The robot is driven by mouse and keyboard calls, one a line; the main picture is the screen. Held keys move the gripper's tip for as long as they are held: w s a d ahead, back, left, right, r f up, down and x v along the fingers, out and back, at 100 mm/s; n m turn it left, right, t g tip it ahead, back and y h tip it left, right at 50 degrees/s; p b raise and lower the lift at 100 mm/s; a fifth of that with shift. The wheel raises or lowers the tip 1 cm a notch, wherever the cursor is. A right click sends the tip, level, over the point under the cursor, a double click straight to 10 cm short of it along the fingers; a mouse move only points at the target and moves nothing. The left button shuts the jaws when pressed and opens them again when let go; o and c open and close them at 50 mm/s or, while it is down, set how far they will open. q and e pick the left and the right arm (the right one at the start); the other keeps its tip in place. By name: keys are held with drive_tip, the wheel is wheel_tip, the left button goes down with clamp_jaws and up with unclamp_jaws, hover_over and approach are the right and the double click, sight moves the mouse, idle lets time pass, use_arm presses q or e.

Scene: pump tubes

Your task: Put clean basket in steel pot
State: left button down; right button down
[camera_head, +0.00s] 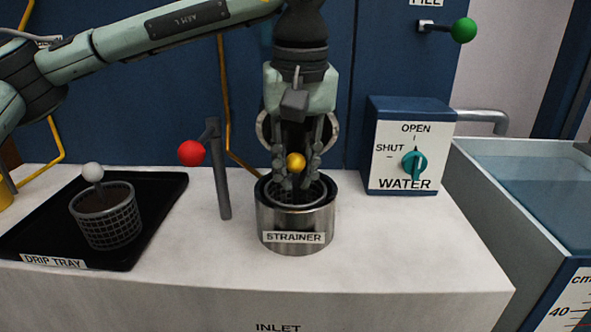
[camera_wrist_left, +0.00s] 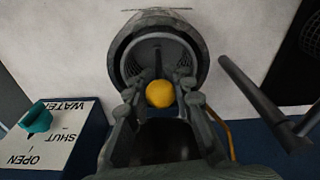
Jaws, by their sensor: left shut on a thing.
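A steel pot (camera_head: 296,228) labelled STRAINER stands upright on the white counter. My left gripper (camera_head: 296,163) points down over it, shut on the yellow knob (camera_head: 297,160) of a mesh basket. The basket's rim (camera_head: 318,194) shows inside the pot's mouth; its lower part is hidden by the pot wall. In the wrist view the yellow knob (camera_wrist_left: 160,93) sits between the fingers, in front of the pot (camera_wrist_left: 187,36). A second mesh basket (camera_head: 106,222), with a pale knob and dark contents, stands tilted in the drip tray. My right gripper is not in view.
The black drip tray (camera_head: 160,212) lies at the left. A red-knobbed lever (camera_head: 222,183) stands left of the pot. The blue-and-white water valve box (camera_head: 403,150) is at the back right, beside a water tank (camera_head: 545,190). The counter front is clear.

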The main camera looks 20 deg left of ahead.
use_arm(q)
drive_tip(key=c, duration=1.3)
unclamp_jaws()
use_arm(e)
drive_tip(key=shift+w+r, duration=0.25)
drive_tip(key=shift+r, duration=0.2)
use_arm(q)
drive_tip(key=shift+r, duration=0.3)
drive_tip(key=r, duration=0.7)
drive_tip(key=s+r+p, duration=0.1)
drive_tip(key=r, duration=0.2)
drive_tip(key=shift+d+r, duration=0.4)
drive_tip(key=shift+r, duration=0.4)
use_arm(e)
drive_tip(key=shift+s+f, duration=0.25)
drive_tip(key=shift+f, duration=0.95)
